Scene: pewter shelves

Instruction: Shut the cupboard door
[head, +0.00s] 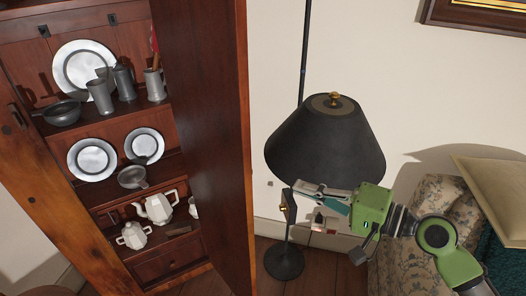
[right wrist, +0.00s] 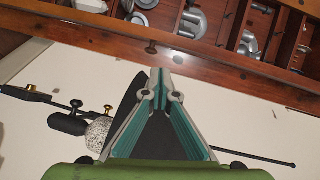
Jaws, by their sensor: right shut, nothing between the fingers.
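The wooden cupboard (head: 45,165) stands at the left of the head view with its inside exposed. Its door (head: 205,150) is swung open, its free edge facing me. My right gripper (head: 298,188) is shut and empty, to the right of the door with a visible gap, in front of the lamp. Its closed fingertips also show in the right wrist view (right wrist: 160,78), pointing towards the door near the knob. My left gripper is out of view.
A floor lamp with a black shade (head: 325,145) stands right behind my right gripper. A patterned armchair (head: 432,198) with a pale cushion (head: 490,178) is at the right. Pewter plates, mugs and white pots (head: 158,207) fill the cupboard shelves. A picture frame (head: 480,16) hangs top right.

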